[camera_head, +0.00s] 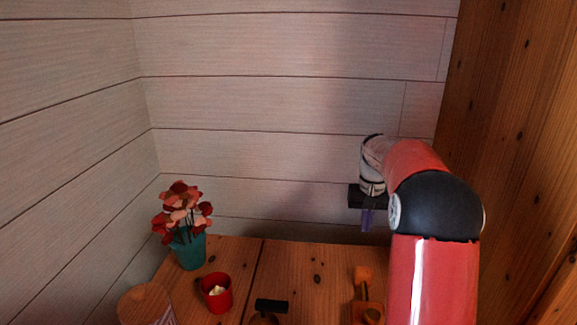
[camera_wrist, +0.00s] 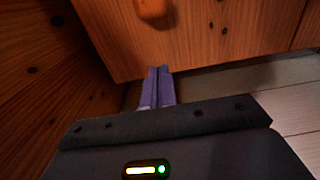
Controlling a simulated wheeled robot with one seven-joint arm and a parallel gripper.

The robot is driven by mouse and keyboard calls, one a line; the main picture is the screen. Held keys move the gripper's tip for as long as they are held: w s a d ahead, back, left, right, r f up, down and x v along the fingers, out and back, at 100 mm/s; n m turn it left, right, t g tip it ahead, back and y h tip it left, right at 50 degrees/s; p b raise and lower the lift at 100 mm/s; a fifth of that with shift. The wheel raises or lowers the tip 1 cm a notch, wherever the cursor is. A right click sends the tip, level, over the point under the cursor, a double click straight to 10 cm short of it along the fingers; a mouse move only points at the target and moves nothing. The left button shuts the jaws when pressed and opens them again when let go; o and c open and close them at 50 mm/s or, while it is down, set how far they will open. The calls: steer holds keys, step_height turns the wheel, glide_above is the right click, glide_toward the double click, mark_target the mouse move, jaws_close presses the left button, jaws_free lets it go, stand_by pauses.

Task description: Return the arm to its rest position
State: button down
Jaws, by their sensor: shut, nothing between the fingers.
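My arm, red with a black joint, rises at the right of the head view and bends over toward the wall. My gripper (camera_head: 367,218) points down above the back right part of the wooden table top (camera_head: 310,262). In the wrist view my gripper (camera_wrist: 157,72) shows two purple fingers side by side, shut with nothing between them. The edge of the wooden surface (camera_wrist: 200,45) lies beyond the fingertips there.
A teal pot of red flowers (camera_head: 190,250), a red cup (camera_head: 216,292) and a wooden cylinder (camera_head: 145,303) stand at the left. A black-topped object (camera_head: 271,306) and an orange-topped wooden object (camera_head: 363,285) are at the front. A plank wall (camera_head: 290,100) is behind; a wooden wall (camera_head: 520,130) is at right.

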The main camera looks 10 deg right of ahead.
steer(key=s+a+r+n+t, duration=0.1)
steer(key=s+a+r+t, duration=0.1)
steer(key=s+a+r, duration=0.5)
steer(key=s+a+r+n+t, duration=0.15)
steer(key=s+a, duration=0.25)
steer(key=s, duration=0.4)
steer(key=s+a+f+t, duration=0.1)
steer(key=s+a, duration=0.1)
steer(key=s, duration=0.6)
steer(key=s+a+f+t, duration=0.1)
steer(key=s+a+f, duration=0.1)
steer(key=s, duration=0.5)
steer(key=shift+s+a+n, duration=0.35)
steer(key=shift+a, duration=0.35)
